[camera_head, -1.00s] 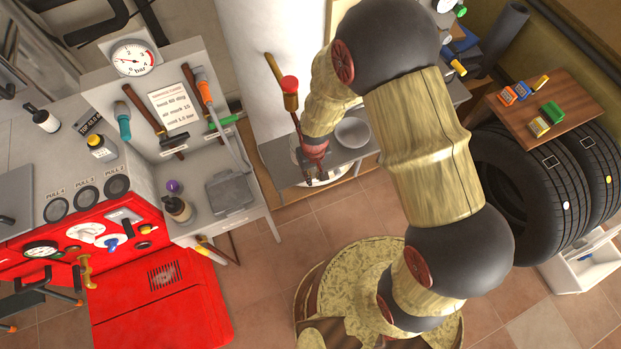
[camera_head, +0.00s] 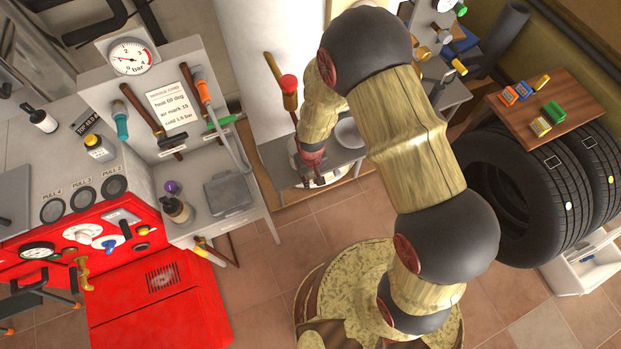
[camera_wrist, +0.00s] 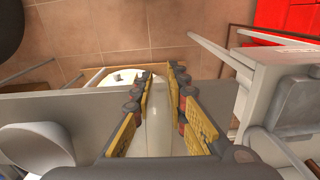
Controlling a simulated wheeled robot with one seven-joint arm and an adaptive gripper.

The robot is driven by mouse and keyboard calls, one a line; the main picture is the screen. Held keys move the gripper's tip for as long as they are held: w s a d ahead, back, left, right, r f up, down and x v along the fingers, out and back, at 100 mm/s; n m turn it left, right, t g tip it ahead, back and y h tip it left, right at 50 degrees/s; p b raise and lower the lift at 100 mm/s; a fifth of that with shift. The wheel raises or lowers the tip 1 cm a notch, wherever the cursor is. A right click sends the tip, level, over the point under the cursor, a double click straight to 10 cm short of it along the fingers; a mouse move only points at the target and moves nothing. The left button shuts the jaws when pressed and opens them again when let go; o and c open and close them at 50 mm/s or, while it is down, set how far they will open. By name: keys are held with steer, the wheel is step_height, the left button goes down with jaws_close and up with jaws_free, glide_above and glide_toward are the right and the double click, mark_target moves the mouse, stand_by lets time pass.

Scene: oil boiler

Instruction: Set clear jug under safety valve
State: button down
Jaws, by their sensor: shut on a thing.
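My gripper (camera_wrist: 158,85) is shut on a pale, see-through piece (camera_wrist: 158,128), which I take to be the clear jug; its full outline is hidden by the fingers. In the head view, my gripper (camera_head: 311,181) points down at the front edge of the grey bench, and the jug cannot be made out clearly there. The safety valve (camera_head: 289,88) is brass with a red cap, on the white boiler wall. Its thin copper discharge pipe (camera_head: 296,118) runs down toward my wrist, which hides the lower end.
A pale bowl (camera_head: 349,133) stands on the grey bench (camera_head: 276,158) right of my gripper; it also shows in the wrist view (camera_wrist: 35,148). A wooden-edged white thing (camera_wrist: 112,77) lies beyond my fingertips. A grey tool stand (camera_head: 235,222) is at left. Tiled floor in front is open.

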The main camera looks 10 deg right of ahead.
steer(key=c, duration=1.8)
jaws_free()
steer(key=shift+f, duration=0.1)
steer(key=shift+o, duration=0.2)
step_height(320, 180, up, 13)
steer(key=p, duration=0.2)
steer(key=shift+s+f+p, duration=0.1)
steer(key=shift+p, duration=0.25)
steer(key=shift+r, duration=0.35)
steer(key=s+d+r+m+t, duration=0.1)
steer(key=s+d+r, duration=0.15)
steer(key=r, duration=0.65)
steer(key=s+d+r+t, duration=0.1)
steer(key=d+r, duration=0.3)
steer(key=r, duration=0.5)
steer(key=s+d+r+m+t, duration=0.1)
steer(key=s+d+r+t, duration=0.15)
steer(key=r, duration=0.65)
steer(key=s+d+r, duration=0.3)
steer(key=s+r, duration=0.4)
steer(key=s, duration=0.1)
steer(key=shift+s+d+m+t, duration=0.2)
steer(key=shift+d+m+t, duration=0.1)
steer(key=shift+m+t, duration=0.15)
